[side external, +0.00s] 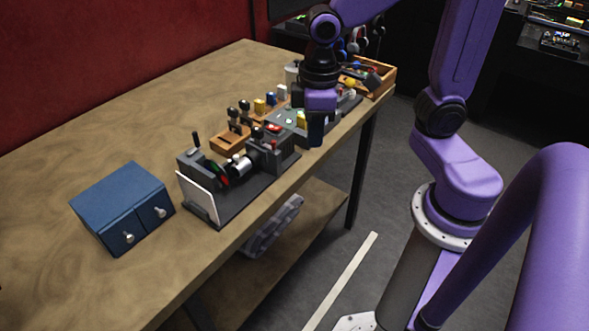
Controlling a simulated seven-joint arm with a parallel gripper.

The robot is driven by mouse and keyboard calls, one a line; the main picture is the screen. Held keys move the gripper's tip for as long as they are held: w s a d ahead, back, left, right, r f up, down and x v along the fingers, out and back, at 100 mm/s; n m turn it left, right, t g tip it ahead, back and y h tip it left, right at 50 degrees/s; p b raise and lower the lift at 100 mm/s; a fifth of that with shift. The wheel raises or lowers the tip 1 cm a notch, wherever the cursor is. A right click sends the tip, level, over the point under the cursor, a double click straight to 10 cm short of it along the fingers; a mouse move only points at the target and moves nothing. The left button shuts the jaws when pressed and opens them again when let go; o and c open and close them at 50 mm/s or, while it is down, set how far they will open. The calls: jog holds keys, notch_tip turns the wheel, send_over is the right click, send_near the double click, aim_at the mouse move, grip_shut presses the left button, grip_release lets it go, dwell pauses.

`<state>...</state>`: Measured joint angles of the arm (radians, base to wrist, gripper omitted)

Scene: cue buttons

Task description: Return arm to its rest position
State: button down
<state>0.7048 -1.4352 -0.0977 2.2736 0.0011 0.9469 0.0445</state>
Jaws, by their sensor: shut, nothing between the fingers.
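My gripper (316,131) points down at the front right part of the table, at the end of my purple arm. Its dark fingers are together and hold nothing. They are in front of a panel with buttons (286,121), and part of that panel is hidden behind them. A red button (273,127) shows just left of the gripper. I cannot tell whether the fingertips touch anything.
A blue two-drawer box (122,207) stands at the left of the wooden table (90,148). A dark device with a white plate (198,197) is near the front edge. Wooden blocks with levers (231,138) and a wooden tray (384,79) stand further right. The back left tabletop is clear.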

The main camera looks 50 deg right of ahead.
jog(key=s+d+f+n, duration=0.1)
jog(key=s+n, duration=0.3)
jog(key=s, duration=0.7)
jog(key=shift+s+d+n, duration=0.3)
jog(key=shift+d+n, duration=0.1)
jog(key=shift+d, duration=0.05)
